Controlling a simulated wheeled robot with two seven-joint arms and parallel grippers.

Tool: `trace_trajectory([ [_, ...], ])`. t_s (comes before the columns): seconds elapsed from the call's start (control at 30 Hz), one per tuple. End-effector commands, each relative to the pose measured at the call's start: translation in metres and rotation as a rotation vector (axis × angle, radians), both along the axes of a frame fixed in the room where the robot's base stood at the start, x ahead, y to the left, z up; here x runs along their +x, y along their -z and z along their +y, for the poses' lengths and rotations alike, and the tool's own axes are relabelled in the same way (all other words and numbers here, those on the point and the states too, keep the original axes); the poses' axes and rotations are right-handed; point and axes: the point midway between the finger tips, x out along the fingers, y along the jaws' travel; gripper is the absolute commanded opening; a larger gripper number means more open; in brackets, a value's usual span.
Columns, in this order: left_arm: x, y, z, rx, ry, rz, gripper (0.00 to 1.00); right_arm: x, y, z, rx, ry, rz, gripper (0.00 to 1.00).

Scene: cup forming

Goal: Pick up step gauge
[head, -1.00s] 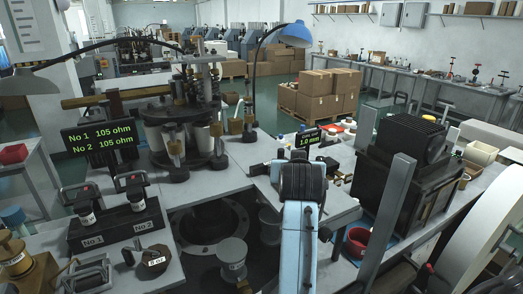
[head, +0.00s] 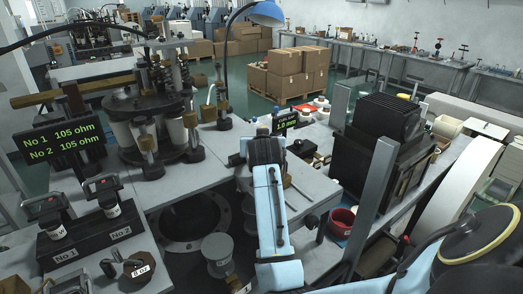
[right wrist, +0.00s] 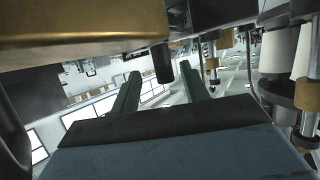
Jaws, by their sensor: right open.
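I cannot make out the step gauge for certain in either view. A small screen reading 1.0 mm (head: 285,123) stands on the bench just beyond my light blue arm in the head view. My right gripper shows in the right wrist view (right wrist: 160,70), with its two green fingers apart. I see nothing held between them. A dark cylinder (right wrist: 162,62) appears between the fingers in the picture; its distance is unclear. In the head view the arm's dark end covers part of the bench, and its fingertips are hidden. My left gripper is not in view.
A black finned machine (head: 385,135) and an upright grey post (head: 372,200) stand right of the arm. A red bowl (head: 341,221) sits lower down. A carousel machine (head: 150,115) stands left. A brass-coloured block (right wrist: 80,22) hangs close above the right gripper.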

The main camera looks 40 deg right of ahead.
Motion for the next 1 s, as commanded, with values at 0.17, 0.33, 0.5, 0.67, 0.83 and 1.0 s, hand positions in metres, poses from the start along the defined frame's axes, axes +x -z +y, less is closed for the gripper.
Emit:
trace_trajectory([
  [0.17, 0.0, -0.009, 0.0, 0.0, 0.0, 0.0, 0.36, 0.018, 0.009, -0.009, 0.001, 0.0, 0.002, 0.45],
  [0.33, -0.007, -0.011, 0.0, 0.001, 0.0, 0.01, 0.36, 0.031, 0.017, -0.019, 0.0, 0.0, 0.001, 0.45],
  [0.5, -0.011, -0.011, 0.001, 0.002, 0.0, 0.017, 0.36, 0.034, 0.019, -0.023, 0.0, 0.0, -0.001, 0.45],
  [0.67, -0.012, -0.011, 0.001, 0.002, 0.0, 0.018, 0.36, 0.034, 0.019, -0.022, 0.0, 0.0, -0.001, 0.45],
  [0.83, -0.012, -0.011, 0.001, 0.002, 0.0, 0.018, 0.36, 0.034, 0.019, -0.022, 0.0, 0.0, 0.0, 0.24],
  [1.0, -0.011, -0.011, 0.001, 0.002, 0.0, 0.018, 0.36, 0.034, 0.019, -0.022, 0.0, 0.0, 0.0, 0.02],
])
